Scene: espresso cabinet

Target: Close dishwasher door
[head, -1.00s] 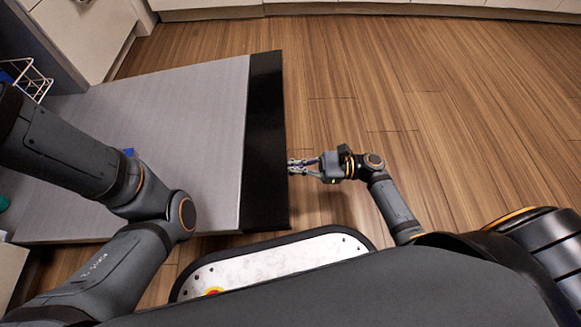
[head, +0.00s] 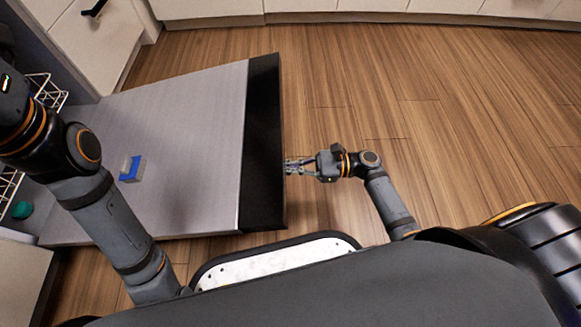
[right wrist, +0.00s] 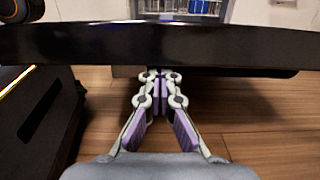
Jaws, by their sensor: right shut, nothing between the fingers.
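The dishwasher door (head: 190,130) lies open and roughly flat, its grey inner face up and its black edge strip (head: 264,140) toward the right. My right gripper (head: 289,167) is shut and empty at the outer side of that black edge. In the right wrist view its fingertips (right wrist: 160,76) are together just below the black door edge (right wrist: 160,44); I cannot tell whether they touch it. My left arm reaches across the door toward the dishwasher opening at the left. Its gripper is out of the picture.
Wire racks (head: 45,90) show inside the dishwasher at the left, with a teal item (head: 22,210) low there. A small blue and grey dispenser (head: 132,169) is on the door's inner face. White cabinets (head: 380,6) line the back. The wooden floor (head: 450,120) at right is clear.

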